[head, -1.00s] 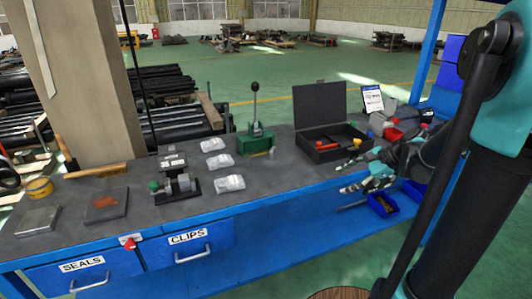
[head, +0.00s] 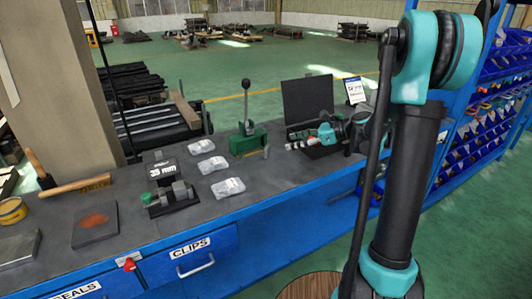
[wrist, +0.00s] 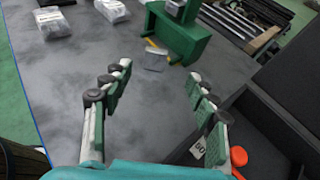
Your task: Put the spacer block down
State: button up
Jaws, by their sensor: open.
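My gripper (head: 312,142) is open over the bench, at the left front of the black case. In the wrist view its fingers (wrist: 160,80) are spread with nothing held between them. A small grey piece (wrist: 154,62) lies on the bench beyond the fingertips, beside a yellow stick and the green press (wrist: 178,35). I cannot tell whether this piece is the spacer block. A fixture (head: 172,194) with grey cylindrical parts stands further left on the bench, in front of a display reading about 35 mm (head: 165,171).
The black case (head: 308,100) stands open, partly hidden by my arm; a red-orange tool (wrist: 238,157) lies in it. Three clear packets (head: 212,165) lie left of the green press (head: 249,140). Bare bench surface lies between the fingers and towards the front edge.

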aim_at(267, 147)
jog(key=x, duration=0.3)
jog(key=shift+w+a+f, duration=0.1)
jog(key=shift+a+f, duration=0.05)
jog(key=shift+a, duration=0.2)
jog(key=shift+s+x, duration=0.15)
jog(key=shift+x, duration=1.15)
jog(key=shift+s+x, duration=0.2)
jog(key=shift+x, duration=1.1)
jog(key=shift+c, duration=0.5)
grip_shut()
notch_tip(267, 147, up, 20)
